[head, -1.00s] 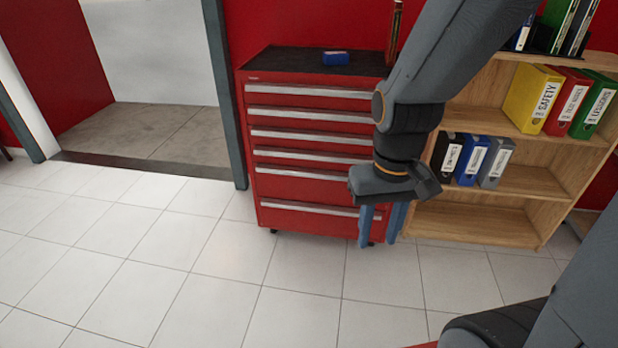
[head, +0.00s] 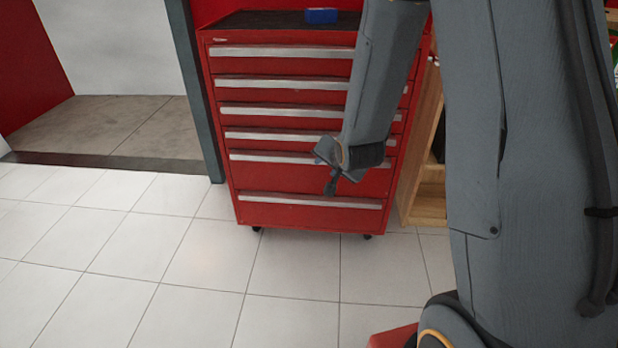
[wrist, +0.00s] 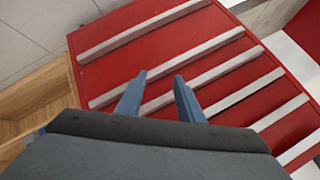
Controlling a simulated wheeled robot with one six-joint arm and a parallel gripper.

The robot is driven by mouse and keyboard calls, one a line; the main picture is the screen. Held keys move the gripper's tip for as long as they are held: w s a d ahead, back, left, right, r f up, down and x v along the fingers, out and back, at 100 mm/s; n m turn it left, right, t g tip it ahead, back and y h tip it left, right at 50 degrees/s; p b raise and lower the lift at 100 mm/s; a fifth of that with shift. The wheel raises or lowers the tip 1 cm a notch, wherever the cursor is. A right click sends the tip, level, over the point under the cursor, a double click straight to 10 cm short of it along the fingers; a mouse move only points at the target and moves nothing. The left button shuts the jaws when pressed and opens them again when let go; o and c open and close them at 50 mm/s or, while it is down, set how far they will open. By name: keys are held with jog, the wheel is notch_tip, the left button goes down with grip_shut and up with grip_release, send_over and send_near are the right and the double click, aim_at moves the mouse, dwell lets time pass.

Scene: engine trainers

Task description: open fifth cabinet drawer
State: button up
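The red cabinet (head: 270,178) has several drawers with long pale bar handles, and all look shut. Counting from the top, the fifth drawer (head: 280,174) is the taller one above the bottom drawer; its handle (head: 265,156) runs along its top edge. My gripper (wrist: 159,76) is open and empty, its two blue fingers apart and pointing at the drawer fronts. In the wrist view, its tips overlap the area around the fifth handle (wrist: 205,50) and the one above it; contact cannot be told.
A blue box (head: 321,16) sits on the cabinet's dark top. A wooden shelf (head: 428,208) stands close to the cabinet's right side. A doorway (head: 110,120) opens at the left. The tiled floor (head: 200,255) in front is clear.

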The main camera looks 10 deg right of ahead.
jog(key=w+f+m+t+b, duration=0.4)
jog(key=w+f+b, duration=0.2)
jog(key=w+f, duration=0.25)
jog(key=m+t+y+b, duration=0.1)
jog(key=m+t+b, duration=0.3)
jog(key=t+b, duration=0.15)
send_near(309, 162)
jog(key=w, duration=0.2)
jog(key=shift+g, duration=0.45)
jog(key=w, duration=0.2)
jog(key=w+b, duration=0.1)
jog(key=w, duration=0.1)
jog(key=w+r, duration=0.1)
jog(key=w, duration=0.1)
jog(key=shift+a+b, duration=0.25)
jog(key=shift+b, duration=0.15)
jog(key=shift+c, duration=0.2)
grip_shut()
